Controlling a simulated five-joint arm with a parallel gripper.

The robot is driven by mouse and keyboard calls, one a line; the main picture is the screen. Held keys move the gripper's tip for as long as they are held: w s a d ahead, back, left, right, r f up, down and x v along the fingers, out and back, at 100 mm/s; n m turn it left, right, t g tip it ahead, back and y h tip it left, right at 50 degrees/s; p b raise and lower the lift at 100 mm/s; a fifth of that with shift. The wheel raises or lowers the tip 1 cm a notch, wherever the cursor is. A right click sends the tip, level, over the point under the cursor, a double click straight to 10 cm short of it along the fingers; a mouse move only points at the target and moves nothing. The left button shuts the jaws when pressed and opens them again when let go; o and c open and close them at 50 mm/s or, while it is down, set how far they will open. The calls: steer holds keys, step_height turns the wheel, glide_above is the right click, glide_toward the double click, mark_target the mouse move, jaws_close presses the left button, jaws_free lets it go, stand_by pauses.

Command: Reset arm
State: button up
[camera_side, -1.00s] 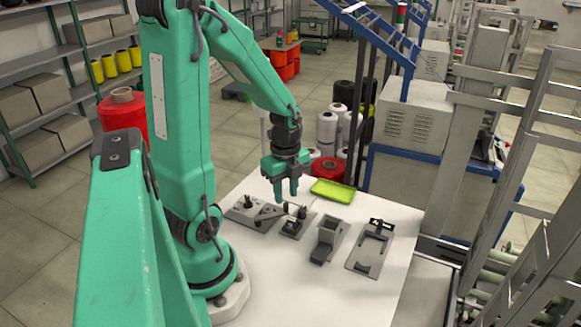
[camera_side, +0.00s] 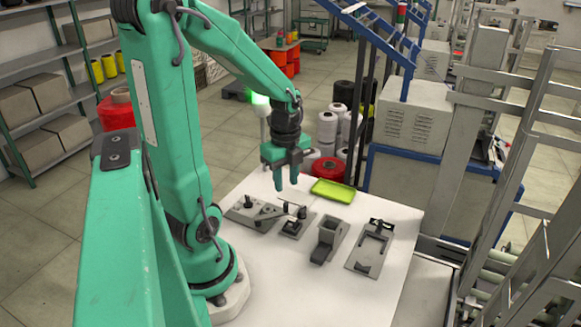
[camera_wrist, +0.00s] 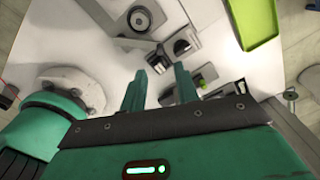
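My green gripper (camera_side: 286,183) hangs in the air above the back of the white table, pointing down. In the wrist view its two fingers (camera_wrist: 160,82) stand apart with nothing between them. Below it are the grey fixtures: a plate with a dark post (camera_side: 247,212) and a small dark winding fixture (camera_side: 294,225). A grey box-shaped holder (camera_side: 328,238) and a flat grey bracket plate (camera_side: 371,250) stand further right. None of these touches the gripper.
A yellow-green tray (camera_side: 333,191) lies at the table's back edge; it also shows in the wrist view (camera_wrist: 262,20). Red and white spools (camera_side: 328,170) stand behind the table. A blue-framed machine (camera_side: 415,115) is at the right. The white table's (camera_side: 320,295) front is clear.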

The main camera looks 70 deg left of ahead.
steer(key=d+r+n+t, duration=0.5)
steer(key=d+r+n, duration=0.7)
steer(key=d+n, duration=0.1)
steer(key=shift+s+d+r+n+t, duration=0.35)
steer(key=shift+d+r+n, duration=0.3)
steer(key=shift+n, duration=0.35)
steer(key=shift+c, duration=0.2)
steer(key=shift+f, duration=0.1)
steer(key=shift+w+a+f+m+g, duration=0.1)
steer(key=shift+a+f+m+g, duration=0.85)
steer(key=shift+a+f+m, duration=1.95)
steer(key=shift+w+a+f+m+g, duration=0.15)
steer(key=shift+a+f+m+g, duration=1.4)
steer(key=shift+m, duration=2.55)
steer(key=shift+w+a+f+m+g, duration=0.1)
steer(key=shift+a+f+m+g, duration=0.25)
steer(key=shift+a+f+m, duration=2.2)
